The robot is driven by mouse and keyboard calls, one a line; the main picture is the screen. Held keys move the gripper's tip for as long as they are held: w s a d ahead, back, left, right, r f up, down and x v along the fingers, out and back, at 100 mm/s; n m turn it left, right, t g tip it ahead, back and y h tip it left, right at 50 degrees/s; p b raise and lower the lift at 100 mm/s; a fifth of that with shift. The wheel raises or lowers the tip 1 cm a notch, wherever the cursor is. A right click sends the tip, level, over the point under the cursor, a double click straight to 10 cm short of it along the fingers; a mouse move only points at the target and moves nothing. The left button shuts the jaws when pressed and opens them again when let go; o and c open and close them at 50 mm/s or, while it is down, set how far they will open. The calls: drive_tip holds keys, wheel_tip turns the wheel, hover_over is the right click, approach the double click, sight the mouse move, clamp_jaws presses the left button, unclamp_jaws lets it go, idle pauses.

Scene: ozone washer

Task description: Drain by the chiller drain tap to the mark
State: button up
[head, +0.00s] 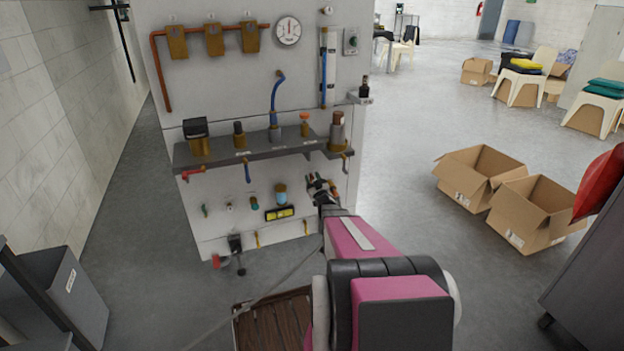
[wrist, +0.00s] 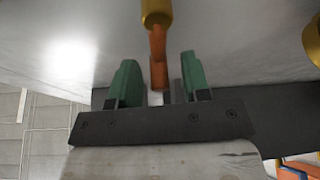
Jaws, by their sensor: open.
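An orange tap handle (wrist: 157,55) on a brass fitting (wrist: 156,12) shows in the wrist view. Its lower end lies between the two green finger pads of my gripper (wrist: 159,82). The pads stand apart, with a gap on both sides of the handle. In the head view my gripper (head: 318,184) is in front of the white panel, below the right end of the grey shelf, and hides part of the panel. Labels are too small to read, so I cannot tell which tap is the chiller drain. A clear vertical tube with blue in it (head: 324,78) is on the panel; its mark is not readable.
The grey shelf (head: 255,154) carries brass fittings above my gripper. A round gauge (head: 288,31) is higher up. A grey bin (head: 75,290) stands at left, and a slatted wooden crate (head: 270,322) is below my arm. Cardboard boxes (head: 520,228) stand right on open floor.

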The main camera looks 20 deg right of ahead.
drive_tip(key=a+v, duration=0.1)
drive_tip(key=v, duration=0.9)
drive_tip(key=shift+d, duration=0.45)
drive_tip(key=shift+s, duration=0.1)
drive_tip(key=s+a+r+m+g+h, duration=0.1)
drive_tip(key=s+a+r+g, duration=0.2)
drive_tip(key=s+a+g, duration=0.7)
drive_tip(key=s+a+r+m+g+h, duration=0.1)
drive_tip(key=s+a+r+m+g, duration=0.1)
drive_tip(key=s+a+g, duration=0.8)
drive_tip(key=s+r+g, duration=0.1)
drive_tip(key=s+g, duration=0.1)
drive_tip(key=s, duration=0.2)
drive_tip(key=shift+r, duration=0.4)
idle(0.5)
